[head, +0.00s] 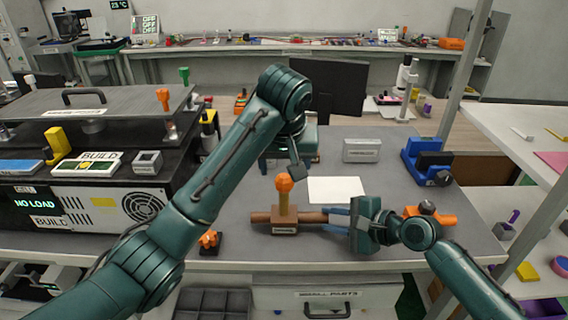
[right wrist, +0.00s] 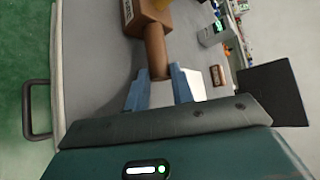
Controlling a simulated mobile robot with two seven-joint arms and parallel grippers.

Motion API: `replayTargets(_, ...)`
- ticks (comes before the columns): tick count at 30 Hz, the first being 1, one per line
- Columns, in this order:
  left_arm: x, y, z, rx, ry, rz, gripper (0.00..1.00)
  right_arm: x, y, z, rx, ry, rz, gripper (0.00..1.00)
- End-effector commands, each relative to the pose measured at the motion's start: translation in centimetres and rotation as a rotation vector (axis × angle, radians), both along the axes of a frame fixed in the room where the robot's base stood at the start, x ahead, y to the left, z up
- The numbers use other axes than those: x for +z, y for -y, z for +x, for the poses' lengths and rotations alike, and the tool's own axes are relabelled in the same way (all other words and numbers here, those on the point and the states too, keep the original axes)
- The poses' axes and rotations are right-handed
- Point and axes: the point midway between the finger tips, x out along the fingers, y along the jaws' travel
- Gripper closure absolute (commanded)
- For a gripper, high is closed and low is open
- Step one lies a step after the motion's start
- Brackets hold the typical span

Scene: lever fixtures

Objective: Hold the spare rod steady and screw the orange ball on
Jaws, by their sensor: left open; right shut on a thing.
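An orange ball (head: 284,183) sits on top of an upright tan rod (head: 284,204). My right gripper (head: 338,219) is shut on the bar's right end. In the right wrist view the bar (right wrist: 156,50) runs from the block (right wrist: 146,15) to between the blue fingers (right wrist: 161,88).
A white sheet (head: 337,189) lies behind the block, with a grey box (head: 361,150) and a blue vise-like fixture (head: 427,161) further right. A small orange-knobbed piece (head: 209,241) stands left of the block. A large machine (head: 90,200) fills the left.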

Motion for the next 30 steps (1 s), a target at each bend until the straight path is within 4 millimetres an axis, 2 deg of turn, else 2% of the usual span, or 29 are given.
replayTargets(7, -0.2, 0.0, 0.0, -0.002, 0.000, 0.000, 0.38, 0.0, 0.0, 0.0, 0.000, 0.001, 0.001, 1.00)
replayTargets(24, -2.9, 0.0, 0.0, -0.004, 0.000, 0.000, 0.38, 0.0, 0.0, 0.0, 0.000, 0.001, 0.001, 1.00)
replayTargets(30, -3.0, 0.0, 0.0, -0.004, 0.000, 0.000, 0.38, 0.0, 0.0, 0.0, 0.000, 0.001, 0.001, 1.00)
